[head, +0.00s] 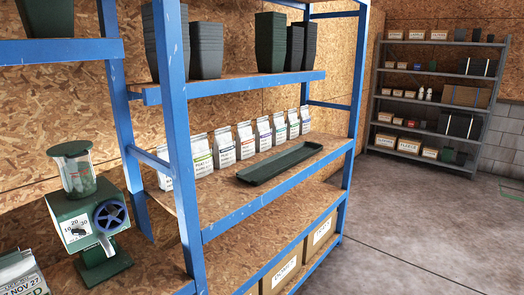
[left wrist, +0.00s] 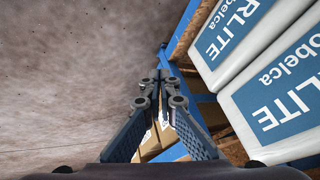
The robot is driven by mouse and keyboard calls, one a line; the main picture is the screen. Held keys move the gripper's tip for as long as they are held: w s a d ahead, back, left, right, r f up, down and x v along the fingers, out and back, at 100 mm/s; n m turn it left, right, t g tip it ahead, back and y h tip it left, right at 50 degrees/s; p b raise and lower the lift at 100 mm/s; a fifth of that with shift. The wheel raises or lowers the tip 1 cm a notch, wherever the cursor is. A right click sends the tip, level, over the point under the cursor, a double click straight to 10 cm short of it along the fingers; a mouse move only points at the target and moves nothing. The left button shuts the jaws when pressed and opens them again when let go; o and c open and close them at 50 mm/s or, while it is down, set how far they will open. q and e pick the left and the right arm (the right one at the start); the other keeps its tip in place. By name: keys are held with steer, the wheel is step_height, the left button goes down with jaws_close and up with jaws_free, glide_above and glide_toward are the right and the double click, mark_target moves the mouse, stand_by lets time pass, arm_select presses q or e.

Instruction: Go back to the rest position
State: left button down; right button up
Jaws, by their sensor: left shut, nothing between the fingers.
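My left gripper (left wrist: 161,80) shows in the left wrist view, its two dark fingers closed together at the tips with nothing between them. It is beside large white bags with blue labels (left wrist: 275,90), which fill the right side of that view; it looks apart from them. Grey concrete floor lies behind the fingers on the left. Neither of my grippers shows in the head view, and my right gripper is in no view.
A blue-framed shelf (head: 187,190) holds pots, a row of white bags (head: 224,150), a green tray (head: 282,163) and boxes (head: 283,270). A green soil mixer (head: 75,215) stands at left. A grey rack (head: 435,70) is at the back. Floor (head: 430,235) at right is clear.

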arm_select(q)
steer(key=s+a+f+g, duration=0.1)
steer(key=s+f, duration=0.4)
steer(key=s, duration=0.7)
steer(key=s+a+f+n+g+b, duration=0.1)
steer(key=s+f, duration=0.5)
steer(key=s, duration=0.6)
steer(key=s+a+f+g+h+b, duration=0.1)
steer(key=s+f+g, duration=0.2)
steer(key=s, duration=0.9)
step_height(320, 180, down, 3)
steer(key=shift+a+r, duration=0.1)
steer(key=shift+a, duration=0.15)
